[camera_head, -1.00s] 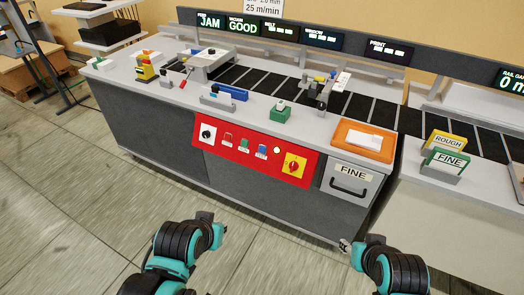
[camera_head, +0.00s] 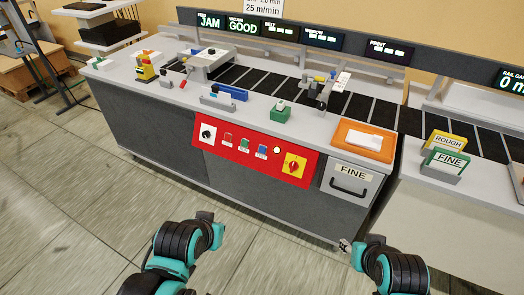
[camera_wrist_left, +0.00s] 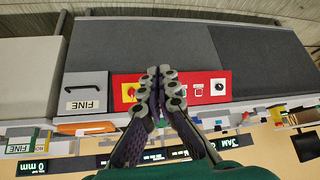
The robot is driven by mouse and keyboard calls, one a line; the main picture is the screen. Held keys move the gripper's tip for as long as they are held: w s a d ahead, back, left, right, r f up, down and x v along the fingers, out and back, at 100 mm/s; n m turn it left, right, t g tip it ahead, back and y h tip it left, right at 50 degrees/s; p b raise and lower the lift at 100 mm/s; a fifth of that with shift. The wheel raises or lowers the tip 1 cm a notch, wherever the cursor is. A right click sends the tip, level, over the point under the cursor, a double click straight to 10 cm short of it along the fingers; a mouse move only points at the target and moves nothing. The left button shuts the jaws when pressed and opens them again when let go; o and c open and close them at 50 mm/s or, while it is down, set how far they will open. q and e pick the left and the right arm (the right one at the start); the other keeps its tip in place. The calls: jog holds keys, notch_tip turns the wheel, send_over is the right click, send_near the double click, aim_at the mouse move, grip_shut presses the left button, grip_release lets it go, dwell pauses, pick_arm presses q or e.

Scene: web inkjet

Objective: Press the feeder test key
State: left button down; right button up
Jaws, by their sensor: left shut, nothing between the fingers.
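A red control panel (camera_head: 255,150) is on the front of the grey machine. It carries a black knob (camera_head: 208,133), a red key (camera_head: 228,138), a green key (camera_head: 244,146), a blue key (camera_head: 262,151), a round white button (camera_head: 277,151) and a yellow switch (camera_head: 293,165). Their small labels are unreadable, so I cannot tell which is the feeder test key. In the left wrist view, the picture is upside down; my left gripper (camera_wrist_left: 160,72) is shut and empty, covering the panel's middle. My right gripper (camera_head: 345,246) shows only as a small grey tip, low at the machine's front.
A drawer marked FINE (camera_head: 350,182) is right of the panel. An orange tray (camera_head: 363,141) and a green block with a button (camera_head: 281,112) stand on the worktop. A display reads JAM (camera_head: 210,20). The floor (camera_head: 85,195) before the machine is clear.

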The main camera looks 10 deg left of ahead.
dwell(0.3)
pick_arm(q)
jog(key=w+d+r+t+h+p, duration=0.15)
jog(key=w+d+r+t, duration=0.3)
jog(key=w+r, duration=0.6)
jog(key=w+d+r+t+h+p, duration=0.1)
jog(key=w+d+r+t+h, duration=0.4)
jog(key=w, duration=0.9)
jog(key=w+a+r+n+t+y, duration=0.25)
jog(key=w+y, duration=0.25)
jog(key=w, duration=0.3)
jog(key=w+a+f+n+g+y+p, duration=0.1)
jog(key=w+a+f+n+y, duration=0.15)
jog(key=f, duration=0.25)
jog(key=w+a+f+n+g+y, duration=0.2)
jog(key=w+f+n+y, duration=0.1)
jog(key=f+n+y, duration=0.15)
notch_tip(320, 180, down, 19)
jog(key=s+a+n+g+y+p, duration=0.1)
jog(key=n+g, duration=0.1)
jog(key=g, duration=0.3)
jog(key=shift+y, duration=0.35)
jog(key=shift+n, duration=0.25)
